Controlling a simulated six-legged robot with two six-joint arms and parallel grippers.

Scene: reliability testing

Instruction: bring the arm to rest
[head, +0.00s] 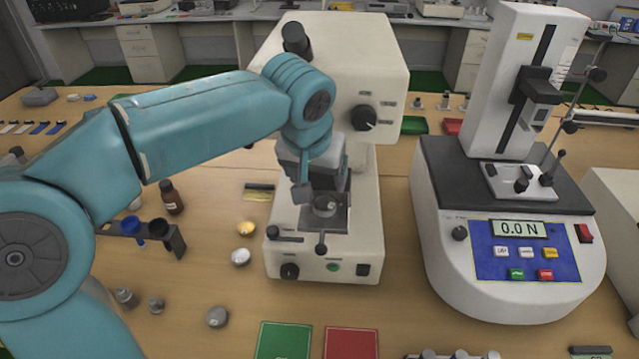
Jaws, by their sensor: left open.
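My left arm comes in from the left and reaches across the bench. My left gripper (302,190) is at the front of a cream testing machine (390,65), just above and beside its small grey stage (326,218). The gripper is open; its fingers partly overlap the machine's dark vise area, and I cannot tell whether they touch it. A small round grey piece (325,205) sits on the stage. My right gripper does not show.
A force tester (510,225) reading 0.0 N stands at the right. A green mat (284,341) and a red mat (351,343) lie at the front.

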